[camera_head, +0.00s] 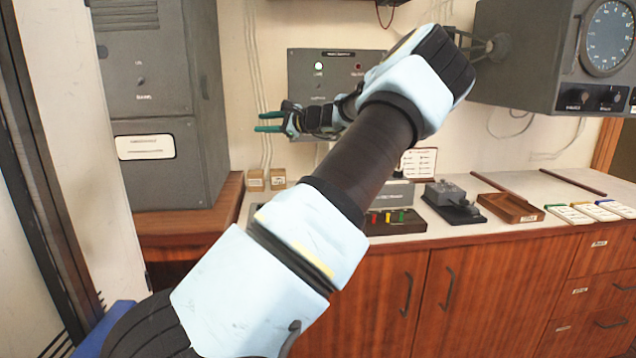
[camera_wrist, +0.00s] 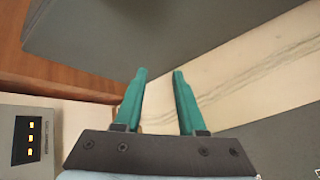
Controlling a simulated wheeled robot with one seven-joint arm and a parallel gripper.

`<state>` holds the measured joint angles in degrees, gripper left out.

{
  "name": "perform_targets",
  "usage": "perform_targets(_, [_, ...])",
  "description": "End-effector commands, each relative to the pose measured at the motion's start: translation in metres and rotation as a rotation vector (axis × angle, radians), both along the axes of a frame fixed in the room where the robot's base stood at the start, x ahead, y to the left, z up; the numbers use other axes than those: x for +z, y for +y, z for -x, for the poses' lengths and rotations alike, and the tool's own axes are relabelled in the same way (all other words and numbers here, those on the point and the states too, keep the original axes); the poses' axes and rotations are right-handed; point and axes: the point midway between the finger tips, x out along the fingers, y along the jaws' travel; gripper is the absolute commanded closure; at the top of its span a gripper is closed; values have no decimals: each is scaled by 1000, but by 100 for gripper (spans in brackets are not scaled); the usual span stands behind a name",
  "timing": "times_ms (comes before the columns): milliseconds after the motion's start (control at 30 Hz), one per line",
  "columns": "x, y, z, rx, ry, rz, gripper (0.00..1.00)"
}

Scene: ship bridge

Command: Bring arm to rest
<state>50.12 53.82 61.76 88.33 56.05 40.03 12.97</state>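My arm reaches up from the lower left of the head view, bends at the upper right, and its forearm comes back to the left. My gripper (camera_head: 268,122) has teal fingers and points left, in front of the wall beside the tall grey cabinet (camera_head: 160,85). In the wrist view, the two fingers of my gripper (camera_wrist: 160,75) stand apart with nothing between them. The gripper is open and empty. My arm hides part of the counter and the wall panel.
A wooden counter (camera_head: 540,190) carries a panel with coloured switches (camera_head: 395,220), a telegraph key (camera_head: 452,203), a wooden tray (camera_head: 510,207) and several cards. A grey wall panel (camera_head: 310,68) is behind my forearm. A radar-like box (camera_head: 530,60) juts out at upper right.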

Motion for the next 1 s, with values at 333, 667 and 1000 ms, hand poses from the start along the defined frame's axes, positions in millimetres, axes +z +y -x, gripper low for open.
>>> perform_targets(333, [-169,52,155,352,13,867,60])
perform_targets(667, [-192,-39,291,602,-90,1439,60])
perform_targets(1000, [-189,-83,372,727,-194,1643,60])
